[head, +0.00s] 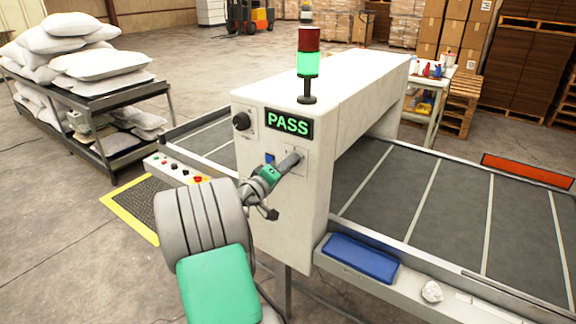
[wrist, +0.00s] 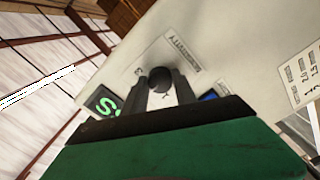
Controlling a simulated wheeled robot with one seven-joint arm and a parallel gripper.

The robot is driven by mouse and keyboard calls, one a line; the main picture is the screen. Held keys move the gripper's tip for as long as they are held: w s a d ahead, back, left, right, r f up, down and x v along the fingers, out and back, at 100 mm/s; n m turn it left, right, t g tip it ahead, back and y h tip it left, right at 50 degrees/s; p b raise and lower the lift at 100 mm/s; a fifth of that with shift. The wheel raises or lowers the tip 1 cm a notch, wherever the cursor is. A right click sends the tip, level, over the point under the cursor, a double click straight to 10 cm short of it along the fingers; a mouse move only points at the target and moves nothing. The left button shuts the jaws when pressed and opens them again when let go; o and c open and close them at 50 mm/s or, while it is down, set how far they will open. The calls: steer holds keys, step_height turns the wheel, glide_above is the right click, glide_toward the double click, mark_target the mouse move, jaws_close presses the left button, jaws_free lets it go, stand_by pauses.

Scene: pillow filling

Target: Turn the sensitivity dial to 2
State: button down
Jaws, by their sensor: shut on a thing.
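The dial (wrist: 160,76) is a small round dark knob on a pale plate with small lettering, in the wrist view. In the head view my gripper (head: 294,159) reaches the plate (head: 301,165) on the front of the white machine (head: 292,225). There the fingers hide the dial.
A lit green PASS display (head: 289,125) sits just above my gripper, and a black knob (head: 241,121) is at its left. A signal lamp (head: 308,65) stands on top. A blue tray (head: 361,258) lies at lower right, beside the conveyor (head: 395,190).

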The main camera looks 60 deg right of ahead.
steer(key=c, duration=1)
jaws_free()
steer(key=shift+a, duration=0.1)
steer(key=w+a+b, duration=0.1)
steer(key=a, duration=0.6)
steer(key=shift+w+a+b, duration=0.15)
steer(key=shift+a+b, duration=0.1)
steer(key=shift+b, duration=0.05)
